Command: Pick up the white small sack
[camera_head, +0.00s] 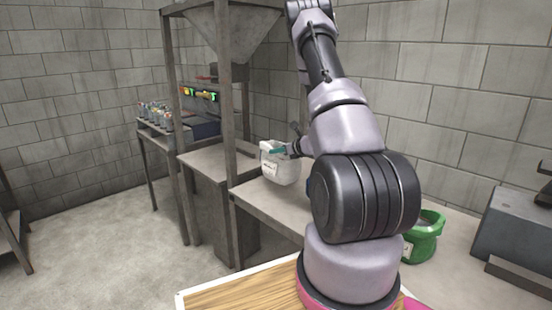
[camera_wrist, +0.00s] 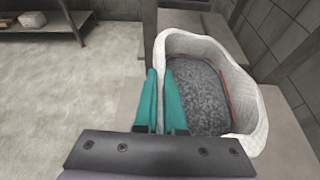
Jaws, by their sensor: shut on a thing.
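The white small sack (camera_head: 280,164) stands upright at the left end of the table. In the wrist view the white sack (camera_wrist: 258,118) is open at the top and filled with grey granular material. My gripper (camera_head: 278,151) is at the sack's upper rim. In the wrist view the teal fingers of my gripper (camera_wrist: 162,98) are close together on the near left wall of the sack, one finger outside and one inside. The gripper is shut on that rim. I cannot tell whether the sack's base touches the table.
The table (camera_head: 262,203) runs to the right, with a green sack (camera_head: 424,238) and a grey machine (camera_head: 516,232) on it. A metal frame with a hopper (camera_head: 226,36) stands at the left. A side table (camera_head: 160,130) holds several small items.

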